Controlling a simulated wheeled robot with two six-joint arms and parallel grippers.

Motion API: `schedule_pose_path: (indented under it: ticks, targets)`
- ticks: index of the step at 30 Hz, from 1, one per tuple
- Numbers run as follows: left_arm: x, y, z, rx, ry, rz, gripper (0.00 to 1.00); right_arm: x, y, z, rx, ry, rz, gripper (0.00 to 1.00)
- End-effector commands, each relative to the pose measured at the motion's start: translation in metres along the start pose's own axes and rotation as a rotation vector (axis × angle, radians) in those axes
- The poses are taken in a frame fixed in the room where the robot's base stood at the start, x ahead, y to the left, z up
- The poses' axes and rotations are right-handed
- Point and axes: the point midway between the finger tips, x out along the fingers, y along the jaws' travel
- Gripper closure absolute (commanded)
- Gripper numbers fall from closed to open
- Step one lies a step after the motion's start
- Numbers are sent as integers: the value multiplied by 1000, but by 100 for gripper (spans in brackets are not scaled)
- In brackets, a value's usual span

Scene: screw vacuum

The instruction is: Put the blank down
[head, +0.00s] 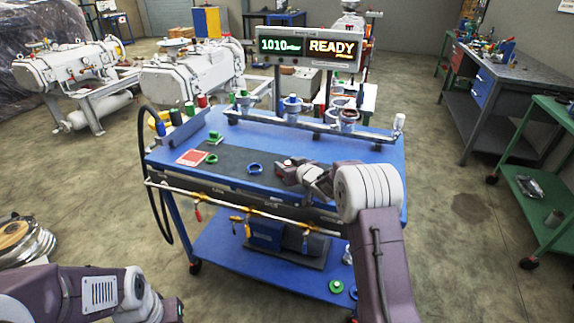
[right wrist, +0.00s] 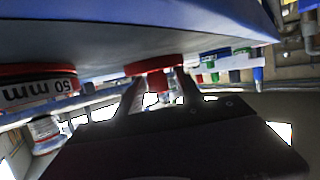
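My right gripper (head: 283,168) is low over the front right part of the blue cart's top. In the right wrist view its two fingers (right wrist: 160,92) stand apart, with a red blank (right wrist: 153,66) at their tips. The narrower red knob of the blank shows between the fingers. I cannot tell whether the fingers press on it or whether the blank rests on a surface. The head view mostly hides this blank behind the gripper.
A blue ring (head: 255,168) lies left of my right gripper on the dark mat. A green piece (head: 211,158) and a red card (head: 192,157) lie farther left. A metal manifold (head: 315,128) with ports runs along the back, below a display reading READY (head: 334,47).

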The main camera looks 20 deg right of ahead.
Motion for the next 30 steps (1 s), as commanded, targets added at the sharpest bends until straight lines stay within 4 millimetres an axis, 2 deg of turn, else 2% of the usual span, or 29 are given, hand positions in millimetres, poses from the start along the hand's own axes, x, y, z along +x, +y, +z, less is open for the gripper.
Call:
schedule_pose_path:
  ticks: [5,8,18,21,24,30]
  targets:
    - [-4,0,0,0,0,0,64,-3,0,-4,0,-3,1,56]
    - [-4,0,0,0,0,0,64,-18,1,-4,2,-2,2,56]
    - [-13,0,-1,0,0,0,64,-96,1,-5,1,-2,3,56]
    - [-15,0,-2,0,0,0,64,-111,1,-5,0,-1,2,56]
    - [-16,0,-2,0,0,0,64,-120,1,-4,0,-1,2,56]
    - [-16,0,-2,0,0,0,64,-122,0,-3,0,-2,0,56]
